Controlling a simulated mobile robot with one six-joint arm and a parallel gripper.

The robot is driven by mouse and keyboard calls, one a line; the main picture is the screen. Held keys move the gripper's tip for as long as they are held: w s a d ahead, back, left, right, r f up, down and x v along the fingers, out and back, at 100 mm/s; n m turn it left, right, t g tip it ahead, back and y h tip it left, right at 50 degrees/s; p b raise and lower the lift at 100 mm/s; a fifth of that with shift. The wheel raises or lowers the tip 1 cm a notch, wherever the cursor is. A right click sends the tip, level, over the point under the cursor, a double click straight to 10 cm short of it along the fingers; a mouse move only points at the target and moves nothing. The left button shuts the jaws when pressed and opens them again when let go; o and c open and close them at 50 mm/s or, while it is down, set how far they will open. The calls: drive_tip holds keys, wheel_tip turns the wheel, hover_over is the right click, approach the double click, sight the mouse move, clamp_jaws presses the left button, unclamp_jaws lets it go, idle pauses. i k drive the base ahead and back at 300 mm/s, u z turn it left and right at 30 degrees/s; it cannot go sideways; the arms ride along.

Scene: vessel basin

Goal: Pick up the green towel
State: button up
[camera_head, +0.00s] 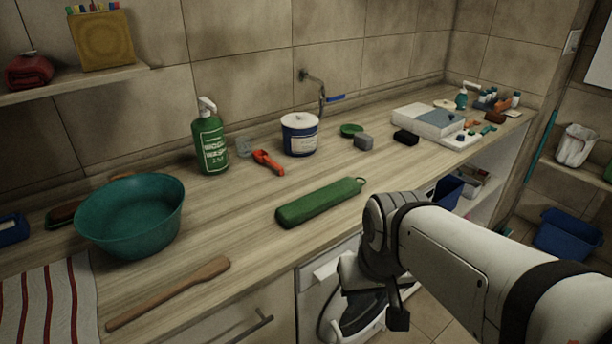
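A long, flat green object (320,203) with rounded ends and a small loop at its right end lies on the wooden counter near the front edge. It is the closest match for the green towel, though I cannot tell for sure that it is cloth. My gripper (398,318) hangs low in front of the counter, below and right of the green object and apart from it. Only a dark part of the gripper shows under my white arm. Its fingers are not clear, so I cannot tell whether it is open.
A teal bowl (134,214), a wooden spatula (172,291) and a red-striped cloth (50,305) are on the left. Bare counter surrounds the green object.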

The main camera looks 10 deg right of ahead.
sight(300, 210)
drive_tip(key=k, duration=0.8)
drive_tip(key=z, duration=1.95)
drive_tip(key=i, duration=0.95)
drive_tip(key=u, duration=2.95)
drive_tip(key=i, duration=1)
drive_tip(key=z, duration=0.1)
